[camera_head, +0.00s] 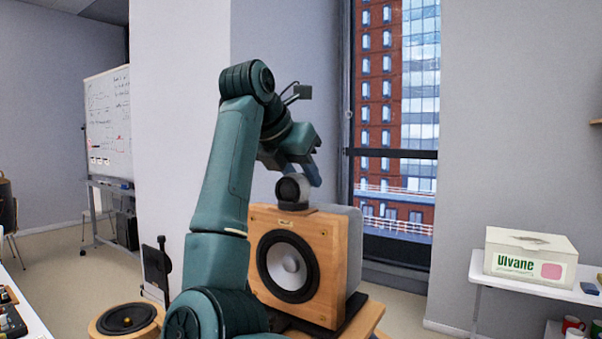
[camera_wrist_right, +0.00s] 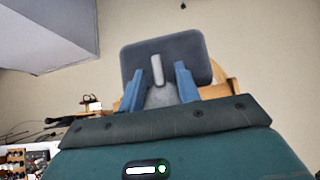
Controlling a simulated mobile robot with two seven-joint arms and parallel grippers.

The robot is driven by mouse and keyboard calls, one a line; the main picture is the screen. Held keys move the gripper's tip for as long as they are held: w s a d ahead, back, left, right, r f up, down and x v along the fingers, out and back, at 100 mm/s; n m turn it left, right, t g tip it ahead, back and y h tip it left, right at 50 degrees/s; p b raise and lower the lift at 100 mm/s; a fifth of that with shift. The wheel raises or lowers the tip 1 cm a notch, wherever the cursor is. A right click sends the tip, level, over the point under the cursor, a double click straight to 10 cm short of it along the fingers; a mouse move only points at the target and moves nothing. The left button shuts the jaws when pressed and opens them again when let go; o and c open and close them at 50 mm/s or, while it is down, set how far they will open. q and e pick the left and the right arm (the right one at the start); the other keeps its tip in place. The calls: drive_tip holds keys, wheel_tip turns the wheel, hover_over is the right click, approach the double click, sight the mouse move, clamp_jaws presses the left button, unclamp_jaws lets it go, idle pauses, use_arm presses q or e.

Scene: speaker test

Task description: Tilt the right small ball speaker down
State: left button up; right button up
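A small ball speaker (camera_head: 292,190), dark at the front with a lighter shell, sits on top of a wooden-fronted speaker box (camera_head: 330,235). My right gripper (camera_head: 305,172) is just above and behind the ball in the head view, its fingers pointing down. In the right wrist view the two blue fingers of my right gripper (camera_wrist_right: 159,85) stand apart. The grey ball (camera_wrist_right: 160,97) shows low between them, with a light upright piece above it. I cannot tell whether either finger touches it. The box's dark grey body (camera_wrist_right: 192,55) lies beyond. My left gripper is not in view.
A round wooden-rimmed speaker (camera_head: 127,319) stands at the lower left. A white shelf (camera_head: 500,285) at the right holds a labelled box (camera_head: 530,258). A whiteboard (camera_head: 108,120) stands at the far left. A window is behind the speaker.

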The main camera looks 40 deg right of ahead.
clamp_jaws()
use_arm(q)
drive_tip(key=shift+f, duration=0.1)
use_arm(e)
drive_tip(key=shift+f, duration=0.1)
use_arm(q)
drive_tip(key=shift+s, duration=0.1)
use_arm(e)
drive_tip(key=shift+f, duration=0.1)
drive_tip(key=shift+a+f+h+b, duration=0.1)
drive_tip(key=shift+a+h+b, duration=0.15)
drive_tip(key=shift+h+b, duration=0.7)
drive_tip(key=h+b, duration=0.1)
drive_tip(key=b, duration=0.1)
drive_tip(key=t+h+b, duration=0.1)
drive_tip(key=shift+s+a+b, duration=0.1)
drive_tip(key=shift+a+b, duration=0.25)
drive_tip(key=shift+a+r+t+h+b, duration=0.15)
drive_tip(key=shift+r+t+h+b, duration=0.15)
drive_tip(key=shift+h+b, duration=0.45)
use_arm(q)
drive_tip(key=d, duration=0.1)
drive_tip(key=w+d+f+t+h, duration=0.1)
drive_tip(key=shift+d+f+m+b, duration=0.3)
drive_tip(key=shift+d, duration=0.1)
use_arm(e)
drive_tip(key=shift+a+r, duration=0.1)
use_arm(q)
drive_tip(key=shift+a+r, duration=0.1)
